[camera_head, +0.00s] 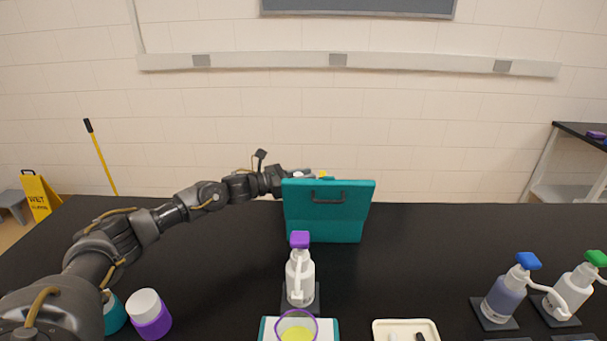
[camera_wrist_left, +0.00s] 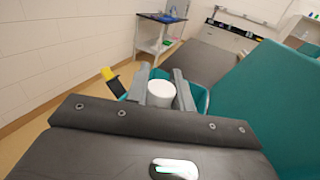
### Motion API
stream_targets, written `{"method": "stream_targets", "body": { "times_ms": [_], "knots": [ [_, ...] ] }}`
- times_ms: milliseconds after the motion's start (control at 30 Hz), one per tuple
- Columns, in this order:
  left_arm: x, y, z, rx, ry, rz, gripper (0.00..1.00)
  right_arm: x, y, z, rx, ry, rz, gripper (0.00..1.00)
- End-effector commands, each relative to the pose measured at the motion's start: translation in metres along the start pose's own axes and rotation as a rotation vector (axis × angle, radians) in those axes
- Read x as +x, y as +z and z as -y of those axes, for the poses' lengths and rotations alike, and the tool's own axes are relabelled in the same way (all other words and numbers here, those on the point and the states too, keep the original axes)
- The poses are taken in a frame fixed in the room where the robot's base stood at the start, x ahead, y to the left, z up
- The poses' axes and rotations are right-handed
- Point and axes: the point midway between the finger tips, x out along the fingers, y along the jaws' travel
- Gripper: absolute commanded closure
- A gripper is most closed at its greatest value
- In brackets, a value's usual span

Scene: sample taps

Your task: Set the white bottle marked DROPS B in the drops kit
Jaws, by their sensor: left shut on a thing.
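The teal kit case (camera_head: 325,212) stands upright at the back middle of the black table. Its raised lid, with a dark handle, faces the head camera and hides the inside. In the left wrist view the teal lid (camera_wrist_left: 275,105) fills the right side. My left gripper (camera_head: 312,174) is behind the lid's top edge. In the left wrist view my left gripper (camera_wrist_left: 162,88) is shut on a white bottle (camera_wrist_left: 161,93), seen from its round white top, with teal walls of the case beyond it. No marking on the bottle is legible. My right gripper is not in view.
A purple-topped pump bottle (camera_head: 300,275) stands in front of the case. A cup with yellow content (camera_head: 297,332) and a cream tray (camera_head: 405,325) are at the front. Blue-topped (camera_head: 506,292) and green-topped (camera_head: 573,289) pumps stand right. A white-and-purple jar (camera_head: 149,314) is left.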

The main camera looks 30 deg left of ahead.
Motion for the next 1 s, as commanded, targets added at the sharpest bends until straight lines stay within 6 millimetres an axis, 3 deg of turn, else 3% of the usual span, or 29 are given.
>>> {"method": "stream_targets", "body": {
  "times_ms": [267, 933, 967, 1000],
  "knots": [
    [0.0, -0.006, 0.0, 0.001, -0.001, 0.001, 1.0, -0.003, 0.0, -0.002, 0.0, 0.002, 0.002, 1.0],
    [0.0, -0.017, 0.0, 0.001, -0.001, 0.002, 1.0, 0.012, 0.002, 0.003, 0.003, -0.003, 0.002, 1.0],
    [0.0, -0.018, 0.0, 0.001, -0.001, 0.001, 0.73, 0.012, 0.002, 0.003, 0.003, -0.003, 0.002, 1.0],
    [0.0, -0.018, 0.0, 0.001, -0.001, 0.001, 0.67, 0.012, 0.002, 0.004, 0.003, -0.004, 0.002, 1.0]
  ]
}}
